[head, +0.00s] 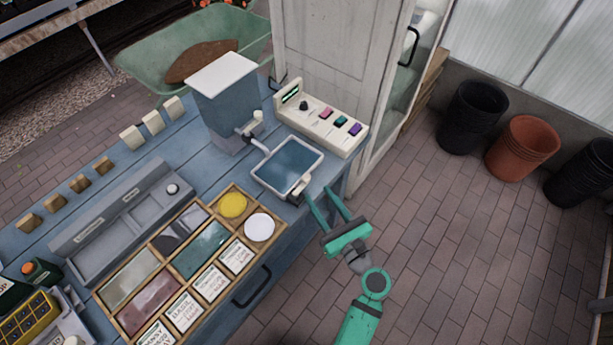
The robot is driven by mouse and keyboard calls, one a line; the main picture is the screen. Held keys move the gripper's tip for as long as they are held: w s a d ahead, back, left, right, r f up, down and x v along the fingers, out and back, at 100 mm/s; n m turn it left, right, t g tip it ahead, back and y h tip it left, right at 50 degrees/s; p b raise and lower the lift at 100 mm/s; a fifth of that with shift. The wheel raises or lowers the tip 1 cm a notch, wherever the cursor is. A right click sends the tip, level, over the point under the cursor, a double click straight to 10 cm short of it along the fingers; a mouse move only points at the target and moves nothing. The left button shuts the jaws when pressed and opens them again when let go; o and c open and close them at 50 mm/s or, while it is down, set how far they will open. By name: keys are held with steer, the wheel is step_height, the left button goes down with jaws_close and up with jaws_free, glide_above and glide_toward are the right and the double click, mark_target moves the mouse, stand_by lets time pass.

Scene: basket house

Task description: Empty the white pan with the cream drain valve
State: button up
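The white pan (262,182) is a shallow rectangular tray on the right end of the blue table, with a grey-blue surface inside that looks like liquid. The cream drain valve (301,185) is at the pan's near right corner, above the table's edge. My gripper (318,192), with green fingers, reaches in from the lower right. Its fingers are apart and nothing shows between them. The left fingertip is close to the valve; I cannot tell whether they touch. Whether the valve is open or shut is too small to tell.
A grey tank (224,110) with a white lid and a tap stands behind the pan. A cream control box (322,120) with coloured buttons is at the back right. A wooden divided tray (187,272) lies to the left. Pots (522,148) stand on the open brick floor.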

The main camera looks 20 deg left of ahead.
mark_target(309, 180)
steer(key=x, duration=0.8)
steer(key=shift+w+a, duration=0.2)
steer(key=shift+w, duration=0.1)
jaws_close()
